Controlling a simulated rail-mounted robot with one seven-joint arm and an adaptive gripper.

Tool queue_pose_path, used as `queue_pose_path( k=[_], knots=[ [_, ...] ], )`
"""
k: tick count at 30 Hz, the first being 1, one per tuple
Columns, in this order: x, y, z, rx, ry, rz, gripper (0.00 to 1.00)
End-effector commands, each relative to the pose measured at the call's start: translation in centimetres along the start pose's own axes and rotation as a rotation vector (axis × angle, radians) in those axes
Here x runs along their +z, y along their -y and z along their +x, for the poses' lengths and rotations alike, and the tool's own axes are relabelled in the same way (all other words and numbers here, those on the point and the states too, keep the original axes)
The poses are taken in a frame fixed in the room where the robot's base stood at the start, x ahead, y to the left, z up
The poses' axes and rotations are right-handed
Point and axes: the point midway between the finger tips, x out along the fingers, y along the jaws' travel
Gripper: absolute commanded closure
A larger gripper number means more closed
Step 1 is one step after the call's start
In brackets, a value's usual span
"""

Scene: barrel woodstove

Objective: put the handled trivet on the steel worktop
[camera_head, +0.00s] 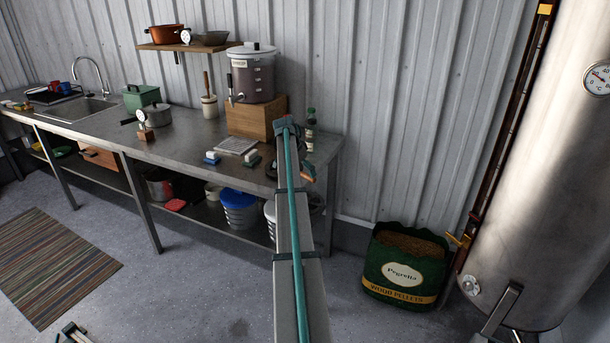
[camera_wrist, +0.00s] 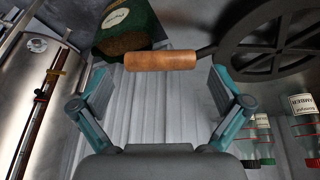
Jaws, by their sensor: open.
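In the wrist view, the handled trivet is a dark round openwork plate (camera_wrist: 270,40) at the upper right, with a wooden handle (camera_wrist: 160,61) reaching left. My gripper (camera_wrist: 160,85) is open, with its teal-grey fingers on either side of the handle's span. The handle shows beyond the fingertips, and I see no grip on it. In the head view, my arm covers the right end of the steel worktop (camera_head: 188,130). I cannot tell what supports the trivet.
Bottles (camera_wrist: 300,112) stand close on the right in the wrist view. A pellet bag (camera_head: 402,262) and a steel tank (camera_head: 545,170) stand to the right.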

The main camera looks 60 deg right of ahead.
Motion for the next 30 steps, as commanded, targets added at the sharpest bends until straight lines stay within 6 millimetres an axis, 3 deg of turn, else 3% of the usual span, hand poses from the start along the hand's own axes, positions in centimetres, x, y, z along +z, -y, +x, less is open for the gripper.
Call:
queue_pose_path(
  k=[12,18,22,25,28,30],
  knots=[
    [0.0,0.0,-7.7,-0.001,-0.001,0.0,0.0],
    [0.0,0.0,-9.8,0.0,0.0,-0.001,0.0],
    [0.2,0.0,-10.2,0.001,0.001,-0.003,0.0],
    [1.6,0.3,-9.4,0.002,0.008,-0.025,0.0],
    [5.3,1.0,-7.1,0.005,0.027,-0.086,0.0],
    [9.3,1.6,-4.8,0.007,0.047,-0.152,0.0]
  ],
)
